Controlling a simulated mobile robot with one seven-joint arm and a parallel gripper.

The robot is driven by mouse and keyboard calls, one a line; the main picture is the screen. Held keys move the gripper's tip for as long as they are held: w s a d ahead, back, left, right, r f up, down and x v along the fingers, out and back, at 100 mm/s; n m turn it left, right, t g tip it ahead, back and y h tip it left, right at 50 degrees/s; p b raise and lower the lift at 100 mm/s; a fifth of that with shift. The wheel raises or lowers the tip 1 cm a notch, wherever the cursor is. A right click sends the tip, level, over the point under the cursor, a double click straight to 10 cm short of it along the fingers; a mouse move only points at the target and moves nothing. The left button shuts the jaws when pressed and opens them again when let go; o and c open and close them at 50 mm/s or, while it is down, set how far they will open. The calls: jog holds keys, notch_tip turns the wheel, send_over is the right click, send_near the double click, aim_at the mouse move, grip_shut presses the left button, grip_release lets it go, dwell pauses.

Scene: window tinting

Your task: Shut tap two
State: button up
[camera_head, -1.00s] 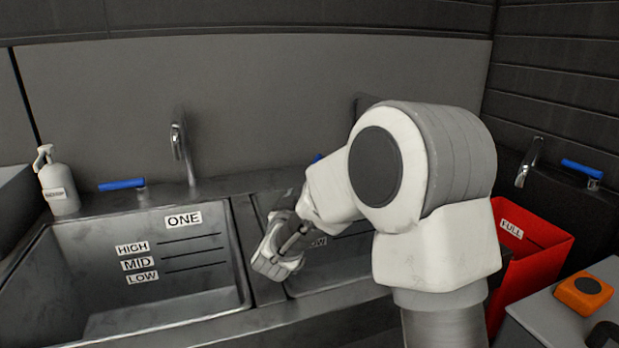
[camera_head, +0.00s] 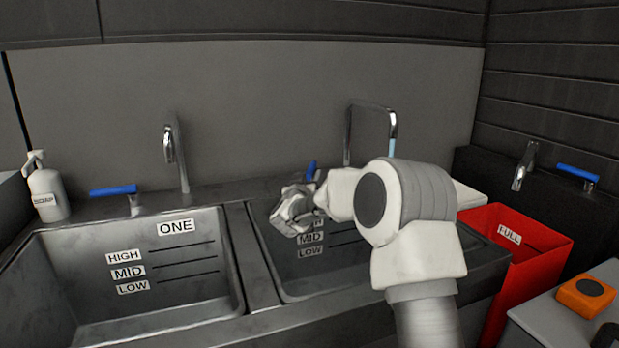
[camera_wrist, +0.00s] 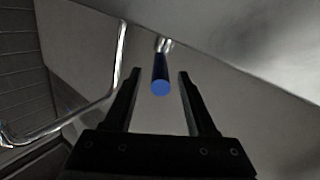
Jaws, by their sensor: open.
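Tap two's chrome spout (camera_head: 347,135) rises behind the second sink (camera_head: 290,285) and arches right. A pale blue stream of water (camera_head: 391,148) shows below its mouth. Its blue handle (camera_head: 311,169) shows just above my gripper (camera_head: 292,208), which covers the lower part of it. In the wrist view the handle (camera_wrist: 160,86) points toward the camera, with its round blue end between my two black fingers (camera_wrist: 159,75). The fingers are apart, with a gap on each side of the handle. My arm hides part of the second sink and its labels.
The first sink, labelled ONE (camera_head: 176,227), is at left with its own spout (camera_head: 170,145) and blue handle (camera_head: 113,190). A soap bottle (camera_head: 47,192) stands at far left. A red bin labelled FULL (camera_head: 530,262) and another tap (camera_head: 524,165) are at right.

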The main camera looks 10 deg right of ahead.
jog(key=shift+x, duration=1.25)
grip_shut()
dwell(0.6)
